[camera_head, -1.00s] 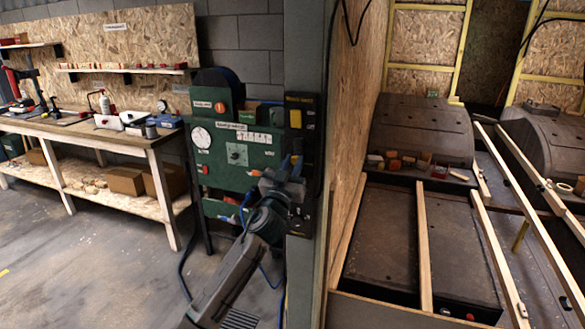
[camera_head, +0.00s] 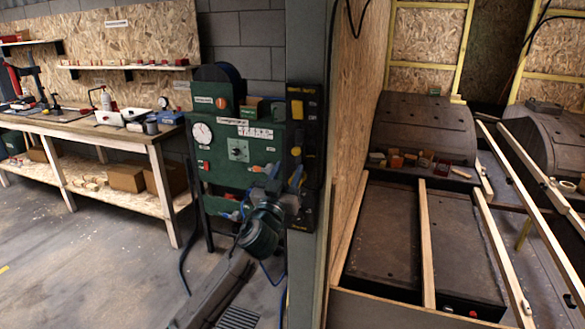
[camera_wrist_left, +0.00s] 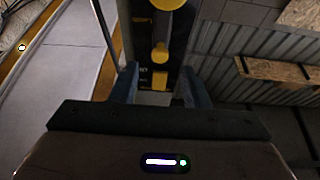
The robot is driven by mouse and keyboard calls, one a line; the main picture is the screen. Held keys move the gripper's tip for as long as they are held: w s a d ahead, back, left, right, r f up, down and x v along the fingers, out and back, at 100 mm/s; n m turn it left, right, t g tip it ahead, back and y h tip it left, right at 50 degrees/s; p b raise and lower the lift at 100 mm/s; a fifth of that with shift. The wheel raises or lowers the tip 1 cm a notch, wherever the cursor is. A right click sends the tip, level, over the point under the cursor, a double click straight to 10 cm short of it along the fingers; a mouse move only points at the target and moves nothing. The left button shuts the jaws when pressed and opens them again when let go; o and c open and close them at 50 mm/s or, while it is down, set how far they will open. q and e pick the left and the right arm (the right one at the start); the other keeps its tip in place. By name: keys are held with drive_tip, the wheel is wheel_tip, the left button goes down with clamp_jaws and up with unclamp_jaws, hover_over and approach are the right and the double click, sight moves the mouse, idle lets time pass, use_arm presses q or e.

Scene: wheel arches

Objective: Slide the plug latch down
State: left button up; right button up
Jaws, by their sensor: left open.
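A narrow black panel (camera_head: 309,135) with yellow parts is fixed on the wall post. It has a yellow block near its top, a small yellow knob (camera_head: 296,151) and a lower yellow piece (camera_head: 296,175). Which of these is the plug latch I cannot tell for certain. My left gripper (camera_head: 284,174) is open in front of the panel's lower part. In the left wrist view its blue-grey fingers (camera_wrist_left: 158,76) stand either side of the lower yellow piece (camera_wrist_left: 160,80), with the yellow knob (camera_wrist_left: 160,52) just above. Contact cannot be told. My right gripper is out of view.
A green control cabinet (camera_head: 222,160) with a dial gauge stands just left of the panel. A workbench (camera_head: 110,135) is farther left. To the right, past a board wall (camera_head: 348,130), are wheel arches (camera_head: 422,125) and timber battens. The floor at left is clear.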

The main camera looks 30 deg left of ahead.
use_arm(q)
drive_tip(key=b+v, duration=0.1)
drive_tip(key=v, duration=0.4)
drive_tip(key=shift+s+b, duration=0.1)
drive_tip(key=shift+b, duration=0.25)
